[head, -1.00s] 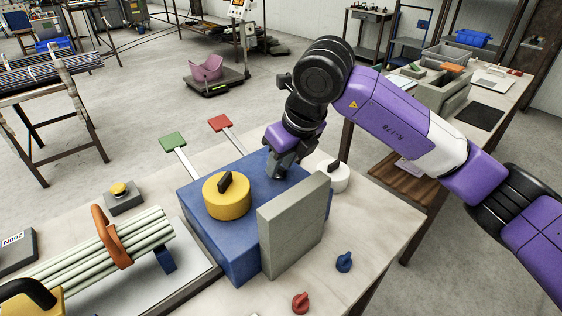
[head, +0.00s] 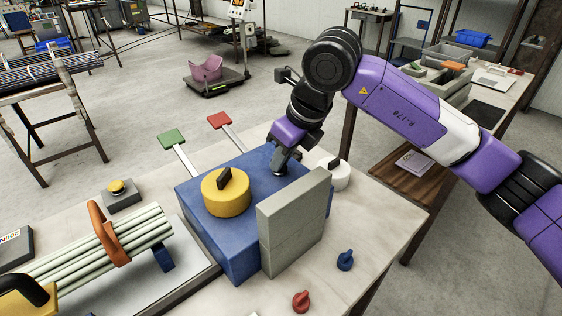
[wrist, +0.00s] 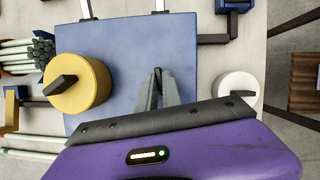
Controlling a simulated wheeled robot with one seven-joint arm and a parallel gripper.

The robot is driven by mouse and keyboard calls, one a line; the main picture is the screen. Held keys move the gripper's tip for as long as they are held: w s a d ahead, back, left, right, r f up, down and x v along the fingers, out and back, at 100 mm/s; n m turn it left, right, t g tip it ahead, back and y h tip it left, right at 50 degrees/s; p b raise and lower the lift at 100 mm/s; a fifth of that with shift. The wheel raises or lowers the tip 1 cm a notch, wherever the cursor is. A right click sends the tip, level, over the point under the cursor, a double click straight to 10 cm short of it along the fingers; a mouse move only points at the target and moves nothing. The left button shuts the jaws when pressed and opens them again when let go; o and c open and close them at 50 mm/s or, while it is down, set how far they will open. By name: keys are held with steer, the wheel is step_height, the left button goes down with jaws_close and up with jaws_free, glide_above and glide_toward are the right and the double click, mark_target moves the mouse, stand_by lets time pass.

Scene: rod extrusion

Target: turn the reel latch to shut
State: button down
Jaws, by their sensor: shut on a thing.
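The blue box (head: 232,245) stands on the pale table, with a yellow round knob (head: 226,196) with a dark handle on its top. My gripper (head: 279,167) reaches down to the top of this box, behind the grey upright plate. In the wrist view my gripper (wrist: 157,85) has its fingers close together around a small dark piece (wrist: 157,72), which I take to be the reel latch. Its lower part and exact angle are hidden by the fingers. The yellow knob also shows in the wrist view (wrist: 88,92).
The grey upright plate (head: 293,222) stands close in front of my gripper. A white round knob (head: 336,177) is to the right. Green (head: 171,138) and red (head: 219,120) paddles stick out behind. Small red (head: 300,302) and blue (head: 345,260) knobs lie on the table in front.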

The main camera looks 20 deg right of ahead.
steer(key=n+g+y+b, duration=0.1)
steer(key=n, duration=0.3)
steer(key=shift+w+d, duration=0.1)
steer(key=shift+d, duration=0.05)
steer(key=n+g+y, duration=0.1)
steer(key=n, duration=0.3)
steer(key=shift+w+r, duration=0.1)
steer(key=n+g+p, duration=0.1)
steer(key=n+g, duration=0.1)
steer(key=n, duration=0.2)
steer(key=shift+w, duration=0.15)
steer(key=shift+n+g+p, duration=0.4)
steer(key=shift+n+g, duration=0.2)
steer(key=shift+n, duration=1.2)
steer(key=c, duration=1.5)
jaws_free()
steer(key=shift+p+v, duration=0.35)
steer(key=shift+v, duration=3.5)
